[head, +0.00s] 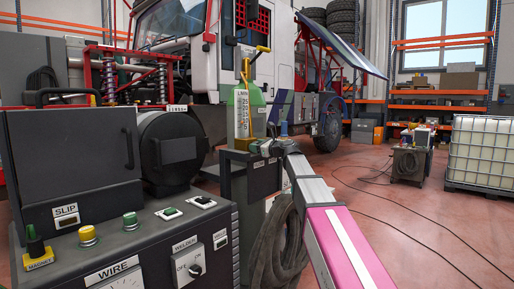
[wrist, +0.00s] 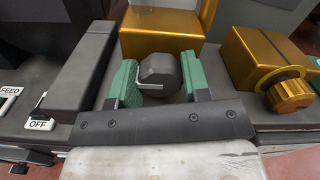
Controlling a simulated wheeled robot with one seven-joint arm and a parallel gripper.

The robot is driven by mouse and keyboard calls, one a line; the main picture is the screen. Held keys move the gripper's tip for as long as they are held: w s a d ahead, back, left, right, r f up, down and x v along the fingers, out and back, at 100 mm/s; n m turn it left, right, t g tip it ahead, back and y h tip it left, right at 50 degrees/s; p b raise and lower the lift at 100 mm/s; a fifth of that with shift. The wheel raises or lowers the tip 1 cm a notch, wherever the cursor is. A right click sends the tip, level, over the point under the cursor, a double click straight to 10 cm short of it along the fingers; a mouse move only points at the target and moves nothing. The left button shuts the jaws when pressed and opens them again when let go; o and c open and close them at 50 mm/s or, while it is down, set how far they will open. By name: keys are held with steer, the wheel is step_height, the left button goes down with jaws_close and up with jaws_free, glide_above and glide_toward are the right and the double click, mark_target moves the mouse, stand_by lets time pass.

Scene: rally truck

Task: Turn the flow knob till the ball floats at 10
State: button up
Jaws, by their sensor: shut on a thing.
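The flow meter (head: 242,113) is a clear upright tube with a scale marked 25 down to 5, in front of the green cylinder. The ball is too small to make out, so its height cannot be read. The flow knob (wrist: 158,69) is dark grey and faceted, with a pale pointer line, in front of a brass block (wrist: 160,30). My gripper (wrist: 157,78) is shut on the knob, one green finger pad on each side of it. In the head view my gripper (head: 262,148) is at the meter's base, and the knob is hidden there.
A second brass block (wrist: 258,55) with a round knurled brass knob (wrist: 291,94) sits close to the right finger. A dark box and an OFF switch (wrist: 40,124) lie to the left. The welder panel (head: 160,240) fills the head view's lower left; a coiled hose (head: 280,245) hangs below my arm.

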stand_by(0.3)
steer(key=o, duration=0.9)
steer(key=shift+o, duration=0.2)
steer(key=v, duration=1.1)
